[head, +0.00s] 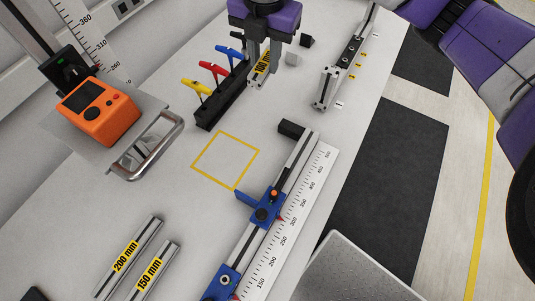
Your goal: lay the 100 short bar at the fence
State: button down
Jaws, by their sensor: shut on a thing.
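My gripper (261,80) is at the top middle of the head view, pointing down at the white table. It is shut on the short bar with the yellow 100 label (263,64), held between its two fingers. The fingers hide part of the bar, and I cannot tell whether it touches the table. A long rail with a white scale (318,173) and blue stops (265,207) runs along the lower right; it looks like the fence. A black block (291,129) sits at its far end. My gripper is beyond that end, apart from the rail.
Left of my gripper, a black rack (221,108) holds blue, red and yellow handled tools. The 200 mm bar (127,258) and 150 mm bar (150,274) lie at lower left. An orange device (101,107) stands at left. A yellow outlined square (225,160) is empty.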

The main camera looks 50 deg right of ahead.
jog(key=g, duration=0.1)
send_over(277, 152)
jog(key=f+m, duration=0.1)
notch_tip(277, 152, down, 20)
jog(key=shift+a+r+b, duration=0.15)
jog(key=shift+r+b, duration=0.05)
jog(key=shift+b, duration=0.25)
jog(key=shift+f, duration=0.1)
jog(key=c, duration=1.6)
grip_release()
jog(key=shift+f, duration=0.1)
jog(key=o, duration=0.5)
jog(key=shift+c, duration=0.2)
